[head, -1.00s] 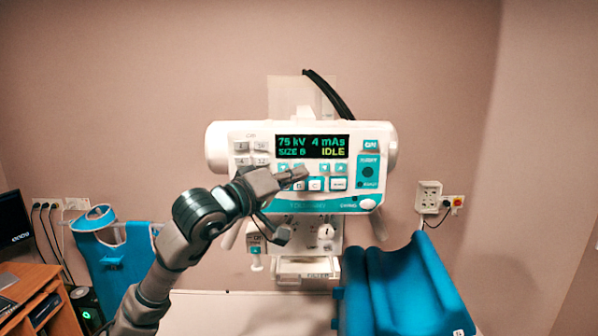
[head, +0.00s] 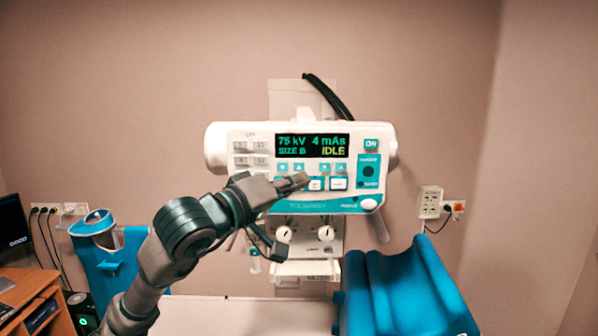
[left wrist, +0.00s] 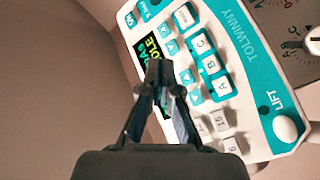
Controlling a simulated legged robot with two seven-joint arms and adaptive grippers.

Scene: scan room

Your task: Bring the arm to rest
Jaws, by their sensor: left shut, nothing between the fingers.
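My left arm reaches in from the lower left in the head view. Its gripper (head: 296,182) is shut and empty, pointing right in front of the lettered buttons of the white and teal control panel (head: 240,187). It hides some of those buttons. In the left wrist view the closed fingers (left wrist: 160,76) lie across the panel's display (left wrist: 148,50), with the A, B and C buttons (left wrist: 211,65) to their right. I cannot tell whether the fingertips touch the panel. The display reads 75 kV, 4 mAs, SIZE B, IDLE. My right gripper is out of view.
A blue padded piece (head: 405,290) stands at the lower right. A blue holder (head: 110,265) and a wooden desk (head: 45,305) with a monitor (head: 12,228) are at the left. Knobs (head: 326,233) sit below the panel. A pale surface (head: 250,315) lies in front.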

